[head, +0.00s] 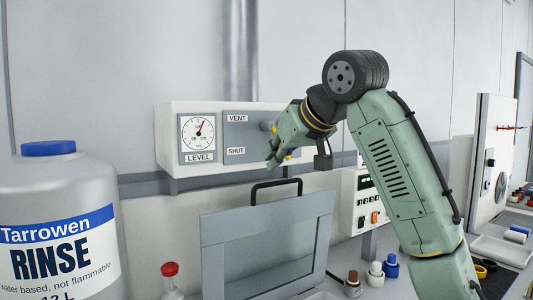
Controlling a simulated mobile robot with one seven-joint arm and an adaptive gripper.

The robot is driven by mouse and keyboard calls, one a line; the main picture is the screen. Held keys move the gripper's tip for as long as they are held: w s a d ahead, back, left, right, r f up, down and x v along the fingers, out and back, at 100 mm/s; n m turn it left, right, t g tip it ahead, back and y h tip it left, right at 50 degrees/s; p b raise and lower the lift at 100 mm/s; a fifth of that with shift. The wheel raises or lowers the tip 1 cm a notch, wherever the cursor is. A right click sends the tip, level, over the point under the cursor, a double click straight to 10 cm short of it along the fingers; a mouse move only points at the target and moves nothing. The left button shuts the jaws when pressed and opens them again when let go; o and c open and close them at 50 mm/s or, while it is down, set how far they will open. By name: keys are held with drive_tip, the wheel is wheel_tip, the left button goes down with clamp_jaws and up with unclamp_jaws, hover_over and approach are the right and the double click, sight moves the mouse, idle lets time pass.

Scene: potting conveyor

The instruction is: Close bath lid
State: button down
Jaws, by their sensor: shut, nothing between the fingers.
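The bath lid (222,222) is a grey frame around a clear pane in the lower middle of the head view. It stands raised, leaning near upright, with a black handle (276,183) on its top edge. The bath below it is mostly cut off by the bottom of the picture. My gripper (272,160) is shut and empty. In the picture it shows just above the handle, in front of the VENT/SHUT panel (236,137); the depth between them is hard to judge. My arm covers the panel's right side.
A large RINSE bottle (55,215) with a blue cap stands at left. A red-capped bottle (170,278) is left of the lid. Small capped bottles (376,272) and a control box (362,205) are to the right. The level gauge (198,132) is on the wall box.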

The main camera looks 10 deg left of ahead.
drive_tip(key=p+x, duration=0.1)
drive_tip(key=x, duration=0.6)
drive_tip(key=shift+f, duration=0.1)
